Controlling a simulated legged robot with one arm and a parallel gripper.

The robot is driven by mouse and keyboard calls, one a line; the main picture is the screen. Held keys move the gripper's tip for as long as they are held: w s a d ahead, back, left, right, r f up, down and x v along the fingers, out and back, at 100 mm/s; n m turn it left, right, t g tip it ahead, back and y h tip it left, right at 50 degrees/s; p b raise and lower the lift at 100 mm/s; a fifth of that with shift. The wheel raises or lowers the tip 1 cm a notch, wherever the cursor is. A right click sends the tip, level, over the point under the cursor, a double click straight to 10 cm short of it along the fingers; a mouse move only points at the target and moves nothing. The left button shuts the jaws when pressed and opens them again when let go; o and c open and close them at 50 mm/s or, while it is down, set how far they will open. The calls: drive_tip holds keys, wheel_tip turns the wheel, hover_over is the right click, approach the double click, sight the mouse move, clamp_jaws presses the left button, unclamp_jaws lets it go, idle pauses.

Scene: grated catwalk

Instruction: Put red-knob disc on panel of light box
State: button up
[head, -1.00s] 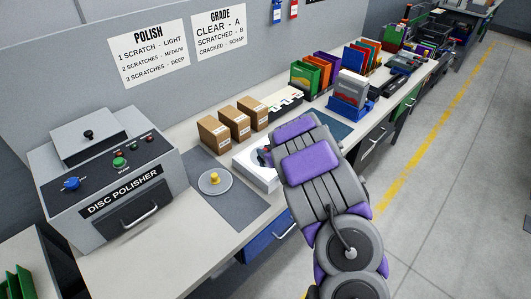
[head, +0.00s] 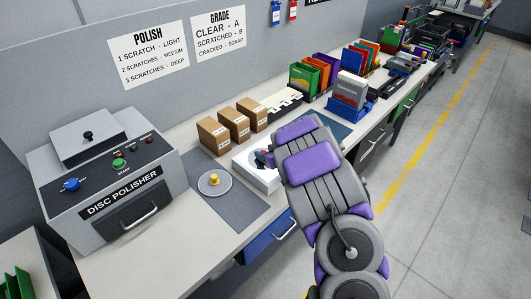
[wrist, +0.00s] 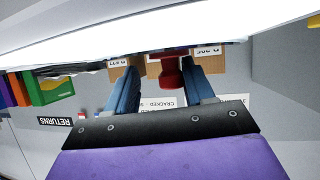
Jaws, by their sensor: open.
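The light box (head: 247,172) is a white box on the bench in the head view, partly hidden behind my arm. Its bright white panel (wrist: 110,35) fills the top of the wrist view, which is upside down. The red knob (wrist: 168,74) of the disc stands between the two blue fingers of my gripper (wrist: 158,76). The fingers are apart, one on each side of the knob, with a gap showing at least on the left. The disc under the knob shows only as a thin edge against the panel and appears to rest on it.
A yellow-knob disc (head: 214,180) lies on a grey mat (head: 232,206) left of the light box. The disc polisher (head: 110,185) stands further left. Cardboard boxes (head: 234,124) stand behind, and colored racks (head: 312,75) farther along the bench.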

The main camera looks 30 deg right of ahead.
drive_tip(key=v, duration=0.2)
drive_tip(key=d+p+v, duration=0.1)
drive_tip(key=v, duration=0.3)
drive_tip(key=shift+d, duration=0.3)
drive_tip(key=s+d+r+m+g+h+p, duration=0.15)
drive_tip(key=s+r+m+g+h, duration=0.4)
drive_tip(key=s+r, duration=0.9)
drive_tip(key=s+a+r+n+g+y, duration=0.1)
drive_tip(key=s+a+g, duration=0.3)
drive_tip(key=s+a, duration=0.7)
drive_tip(key=s+a+r+n+g+y, duration=0.1)
drive_tip(key=s+a+g, duration=0.4)
drive_tip(key=s+a, duration=0.6)
drive_tip(key=s+n+y, duration=0.1)
drive_tip(key=s, duration=0.7)
drive_tip(key=shift+a+r, duration=0.2)
drive_tip(key=shift+a, duration=0.05)
drive_tip(key=shift+y, duration=0.25)
